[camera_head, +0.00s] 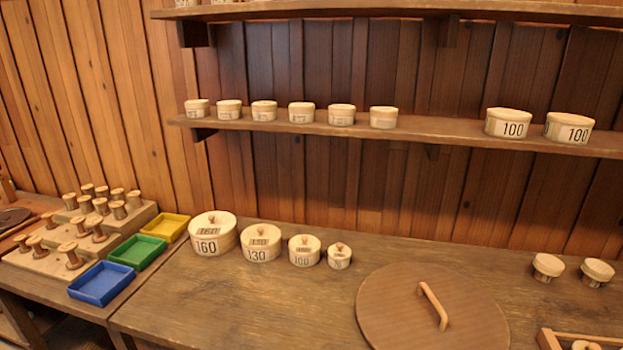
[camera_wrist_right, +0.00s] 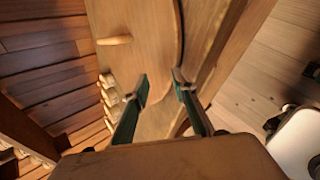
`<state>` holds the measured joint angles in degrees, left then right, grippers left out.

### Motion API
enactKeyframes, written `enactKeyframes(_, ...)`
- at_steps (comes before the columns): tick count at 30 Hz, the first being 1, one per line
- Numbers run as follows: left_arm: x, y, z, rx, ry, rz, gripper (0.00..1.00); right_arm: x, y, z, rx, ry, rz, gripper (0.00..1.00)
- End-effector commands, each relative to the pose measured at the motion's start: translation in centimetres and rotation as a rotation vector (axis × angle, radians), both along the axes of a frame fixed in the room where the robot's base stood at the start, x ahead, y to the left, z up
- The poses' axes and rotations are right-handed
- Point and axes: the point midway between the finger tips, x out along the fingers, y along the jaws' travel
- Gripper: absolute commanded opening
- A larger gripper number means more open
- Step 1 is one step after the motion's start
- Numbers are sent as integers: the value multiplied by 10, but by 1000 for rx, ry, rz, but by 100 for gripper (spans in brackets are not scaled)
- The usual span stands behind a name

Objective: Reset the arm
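My right gripper (camera_wrist_right: 161,86) shows in the right wrist view, its two green-padded fingers apart with nothing between them. It is over or in front of the wooden workbench, which fills the middle of that view. Neither of my arms shows in the head view. My left gripper is not in any view.
Blue (camera_head: 101,284), green (camera_head: 138,251) and yellow (camera_head: 166,227) trays stand left, beside racked spools (camera_head: 74,257). A shelf (camera_head: 440,130) holds small boxes.

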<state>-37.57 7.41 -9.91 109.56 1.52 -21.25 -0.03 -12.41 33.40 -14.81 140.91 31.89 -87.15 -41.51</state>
Motion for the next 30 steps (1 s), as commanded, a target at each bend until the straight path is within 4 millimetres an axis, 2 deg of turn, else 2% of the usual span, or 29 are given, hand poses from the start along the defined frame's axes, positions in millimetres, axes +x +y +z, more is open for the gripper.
enactKeyframes(1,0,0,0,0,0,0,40,-10,-4,-11,71,13,-118,26)
enactKeyframes(6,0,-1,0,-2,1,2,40,-40,-32,-33,224,20,-476,26)
enactKeyframes(11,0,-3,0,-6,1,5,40,-69,-56,-49,308,16,-731,26)
enactKeyframes(17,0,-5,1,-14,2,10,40,-115,-84,-67,373,-1,-1029,26)
enactKeyframes(23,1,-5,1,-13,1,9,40,-99,-55,-105,507,21,-986,26)
enactKeyframes(30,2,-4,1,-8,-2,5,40,-91,-7,-159,727,64,-935,26)
